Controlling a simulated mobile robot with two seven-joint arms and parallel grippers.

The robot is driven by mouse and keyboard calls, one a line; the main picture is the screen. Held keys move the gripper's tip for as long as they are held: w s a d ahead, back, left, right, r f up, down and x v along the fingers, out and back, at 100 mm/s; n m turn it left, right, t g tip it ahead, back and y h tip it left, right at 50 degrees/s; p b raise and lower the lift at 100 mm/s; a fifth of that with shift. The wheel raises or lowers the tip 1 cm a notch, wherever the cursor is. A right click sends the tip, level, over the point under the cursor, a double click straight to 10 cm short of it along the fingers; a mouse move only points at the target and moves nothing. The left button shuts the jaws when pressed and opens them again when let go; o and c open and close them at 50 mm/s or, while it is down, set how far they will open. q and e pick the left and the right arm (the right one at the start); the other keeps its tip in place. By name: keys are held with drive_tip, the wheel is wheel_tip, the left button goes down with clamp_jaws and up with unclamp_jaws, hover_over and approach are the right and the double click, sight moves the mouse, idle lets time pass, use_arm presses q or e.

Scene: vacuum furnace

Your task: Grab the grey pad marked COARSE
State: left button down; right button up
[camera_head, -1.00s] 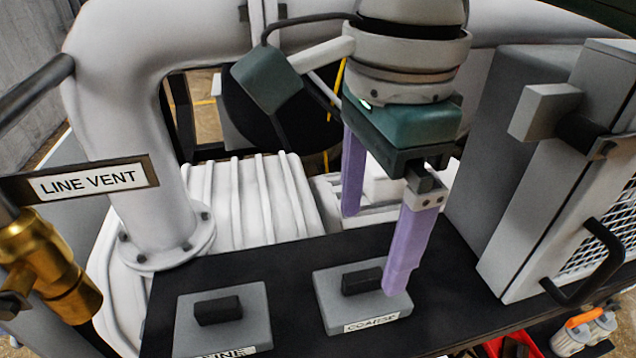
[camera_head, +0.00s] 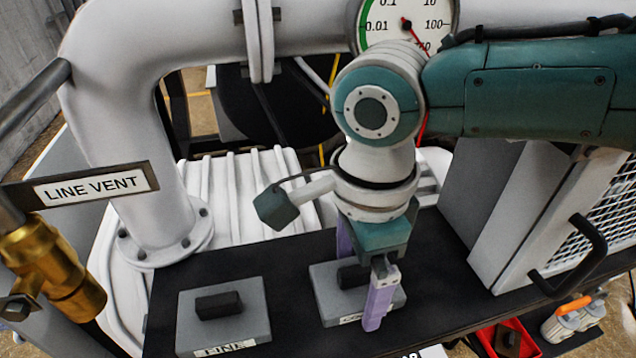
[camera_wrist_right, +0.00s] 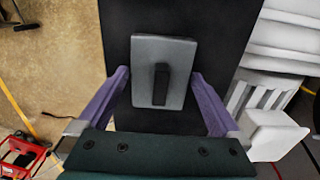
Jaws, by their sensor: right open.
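The grey pad marked COARSE (camera_head: 328,292) lies flat on the black bench top, with a black block handle (camera_head: 352,276) on it. Its label is partly covered by my finger in the head view. My right gripper (camera_head: 360,276) is open above this pad, one purple finger on the far side and one on the near side. In the right wrist view the grey pad (camera_wrist_right: 146,62) and its upright black handle (camera_wrist_right: 161,84) show between the open fingers of the right gripper (camera_wrist_right: 160,78). Contact cannot be told. My left gripper is not in view.
A similar grey pad marked FINE (camera_head: 245,318) lies to the left on the black bench top (camera_head: 290,260). A grey cabinet with a black handle (camera_head: 575,265) stands at the right. A white pipe (camera_head: 165,180) and LINE VENT sign (camera_head: 95,187) are at the left.

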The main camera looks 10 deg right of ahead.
drive_tip(key=c, duration=1.2)
drive_tip(key=shift+c, duration=0.2)
drive_tip(key=shift+r, duration=0.2)
